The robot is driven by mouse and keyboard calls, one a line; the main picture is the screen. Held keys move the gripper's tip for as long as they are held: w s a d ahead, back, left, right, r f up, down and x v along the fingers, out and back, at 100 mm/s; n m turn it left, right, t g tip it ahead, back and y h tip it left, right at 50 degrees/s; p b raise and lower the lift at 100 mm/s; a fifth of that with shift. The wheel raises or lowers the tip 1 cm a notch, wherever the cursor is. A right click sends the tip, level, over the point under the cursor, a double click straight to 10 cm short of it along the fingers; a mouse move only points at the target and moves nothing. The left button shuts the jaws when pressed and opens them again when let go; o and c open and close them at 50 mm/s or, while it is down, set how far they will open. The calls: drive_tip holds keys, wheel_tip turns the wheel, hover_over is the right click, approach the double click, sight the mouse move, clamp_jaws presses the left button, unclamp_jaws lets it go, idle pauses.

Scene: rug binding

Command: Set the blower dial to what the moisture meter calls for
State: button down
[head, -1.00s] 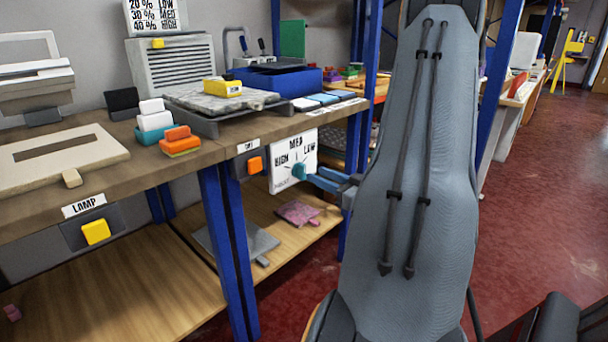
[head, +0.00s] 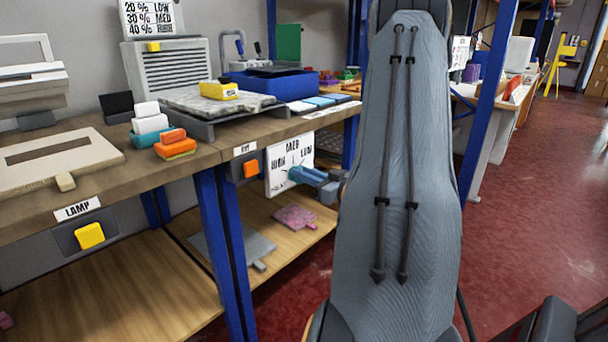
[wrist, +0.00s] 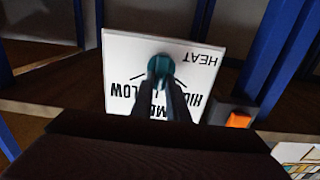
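The blower dial (head: 288,174) is a teal knob on a white panel marked HIGH, MED and LOW. The panel (head: 275,182) hangs at the front edge of the bench. In the wrist view the knob (wrist: 162,63) shows upside down, beside the word HEAT. My gripper (wrist: 165,88) has its two fingers close together on either side of the knob and looks shut on it. The fingers hide the pointer, so I cannot tell its setting. A yellow moisture meter (head: 219,90) sits on the grey rug; its reading is too small to read.
A chart (head: 152,18) pairs 20 % with LOW, 30 % with MED, 40 % with HIGH. An orange switch (head: 250,169) is left of the dial panel. A yellow LAMP switch (head: 90,236) is further left. A blue post (wrist: 275,50) stands beside the panel in the wrist view.

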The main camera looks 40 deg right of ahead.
drive_tip(key=shift+n, duration=0.3)
drive_tip(key=n, duration=0.3)
drive_tip(key=a+n, duration=0.1)
drive_tip(key=n, duration=0.7)
drive_tip(key=shift+s+a+f, duration=0.1)
drive_tip(key=shift+a+f, duration=0.05)
drive_tip(key=shift+f, duration=0.25)
drive_tip(key=shift+n, duration=0.3)
drive_tip(key=c, duration=1.7)
unclamp_jaws()
